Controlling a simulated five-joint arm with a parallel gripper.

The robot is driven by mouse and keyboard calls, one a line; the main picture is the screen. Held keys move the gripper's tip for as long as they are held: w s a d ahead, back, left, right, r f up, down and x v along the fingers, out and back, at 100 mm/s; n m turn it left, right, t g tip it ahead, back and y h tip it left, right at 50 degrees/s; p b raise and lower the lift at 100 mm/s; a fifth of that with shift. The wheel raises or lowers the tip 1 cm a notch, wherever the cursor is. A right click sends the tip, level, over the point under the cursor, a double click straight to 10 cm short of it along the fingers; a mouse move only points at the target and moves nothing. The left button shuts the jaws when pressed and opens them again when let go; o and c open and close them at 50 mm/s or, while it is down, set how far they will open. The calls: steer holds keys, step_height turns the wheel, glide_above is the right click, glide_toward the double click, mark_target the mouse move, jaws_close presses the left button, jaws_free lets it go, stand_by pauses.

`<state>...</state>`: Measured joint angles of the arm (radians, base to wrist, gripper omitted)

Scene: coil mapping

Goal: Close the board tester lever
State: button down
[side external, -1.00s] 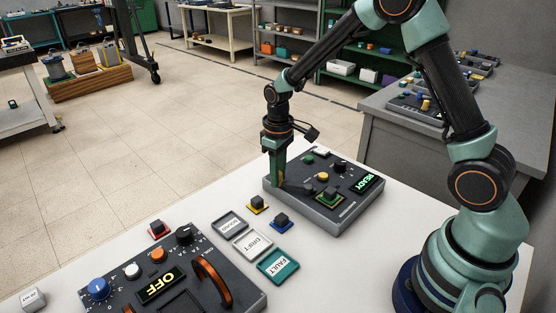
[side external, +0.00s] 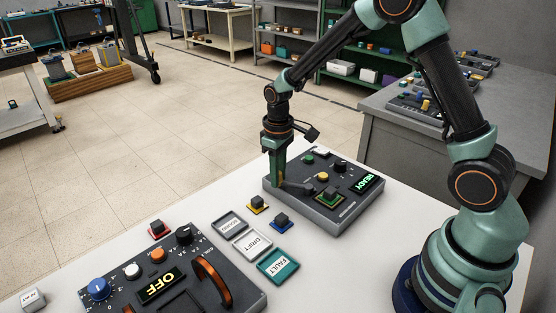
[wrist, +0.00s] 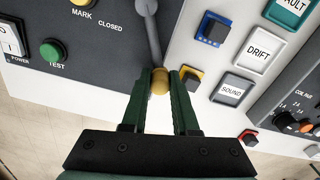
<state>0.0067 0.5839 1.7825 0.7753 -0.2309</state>
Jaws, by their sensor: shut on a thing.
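The board tester (side external: 340,208) is a dark grey box on the white table, with a lit green READY display (side external: 368,183). Its lever is a grey bar (wrist: 148,32) with a yellow knob (wrist: 160,82) at its end. My gripper (side external: 279,183) is at the tester's left edge in the side view. In the wrist view my gripper (wrist: 160,78) has its green fingers shut around the yellow knob. The CLOSED label (wrist: 110,27) is printed on the panel left of the lever bar. The fingers partly hide the knob.
Blocks on yellow (side external: 257,204) and blue (side external: 281,221) pads stand left of the tester. The SOUND (side external: 230,224), DRIFT (side external: 253,243) and FAULT (side external: 278,266) trays lie nearby. A larger panel showing OFF (side external: 160,285) fills the front left.

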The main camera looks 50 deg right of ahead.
mark_target(299, 174)
steer(key=shift+d+r, duration=0.1)
stand_by(0.4)
steer(key=shift+w+d+m, duration=0.2)
steer(key=shift+d+m, duration=0.2)
steer(key=shift+m, duration=0.25)
steer(key=shift+w+d+m, duration=0.15)
steer(key=shift+d+m, duration=0.2)
steer(key=shift+m, duration=0.3)
steer(key=d+m, duration=0.2)
steer(key=shift+w+m, duration=0.15)
steer(key=shift+m, duration=0.25)
steer(key=d+m, duration=0.2)
steer(key=m, duration=0.1)
steer(key=shift+d, duration=0.1)
steer(key=shift+s+d+m, duration=0.3)
steer(key=shift+d+m, duration=0.15)
steer(key=shift+m, duration=0.35)
steer(key=shift+s+d+m, duration=0.25)
steer(key=shift+d+m, duration=0.2)
steer(key=shift+m, duration=0.35)
steer(key=c, duration=0.7)
jaws_free()
